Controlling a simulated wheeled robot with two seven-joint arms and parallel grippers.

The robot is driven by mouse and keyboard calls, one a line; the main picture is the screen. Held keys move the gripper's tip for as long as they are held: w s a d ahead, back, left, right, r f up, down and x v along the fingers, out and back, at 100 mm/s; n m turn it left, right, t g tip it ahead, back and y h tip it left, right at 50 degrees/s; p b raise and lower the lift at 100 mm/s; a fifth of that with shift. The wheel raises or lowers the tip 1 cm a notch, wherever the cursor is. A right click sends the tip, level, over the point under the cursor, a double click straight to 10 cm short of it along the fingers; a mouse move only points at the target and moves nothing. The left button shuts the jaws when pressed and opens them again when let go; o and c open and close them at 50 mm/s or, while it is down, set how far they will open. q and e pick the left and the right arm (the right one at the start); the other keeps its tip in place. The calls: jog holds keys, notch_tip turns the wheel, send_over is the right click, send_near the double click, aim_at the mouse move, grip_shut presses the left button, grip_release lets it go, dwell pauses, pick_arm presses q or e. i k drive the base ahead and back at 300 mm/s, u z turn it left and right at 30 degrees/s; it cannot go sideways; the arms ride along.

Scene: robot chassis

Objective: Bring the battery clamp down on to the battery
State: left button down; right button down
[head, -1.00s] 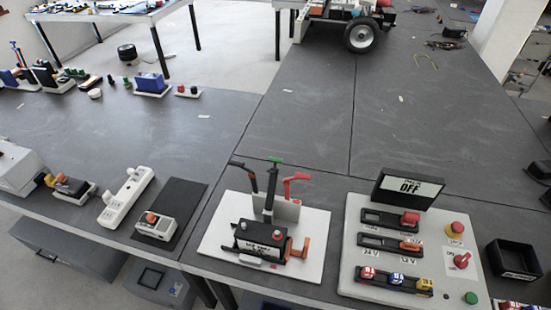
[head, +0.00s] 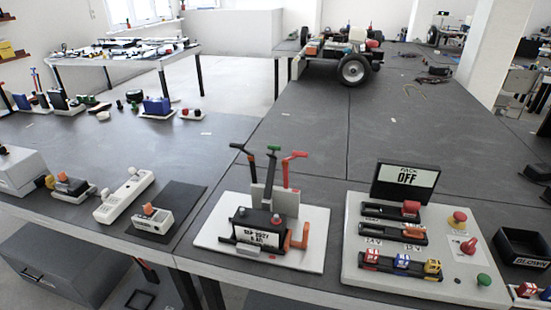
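The battery (head: 258,222) is a black box with a white date label on its front, seated on a white base plate (head: 222,241). The battery clamp (head: 271,170) appears to be the dark upright arm with a green handle behind the battery; it stands raised, clear of the battery's top. A black-ended lead (head: 243,150) and a red-ended lead (head: 288,165) stand up on either side of it. An orange bracket (head: 300,237) is at the battery's right side. Neither of my grippers shows in the head view.
To the right is a white panel (head: 350,246) with switches, coloured fuses and a display (head: 405,181) reading OFF. A black tray (head: 523,247) is beyond it. To the left are a dark mat (head: 187,197) with a small meter and a white power strip (head: 124,197).

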aim_at(273, 160)
jog(key=z, duration=0.05)
jog(key=k, duration=0.6)
jog(key=u, duration=0.9)
jog(key=i, duration=0.85)
jog(key=z, duration=0.3)
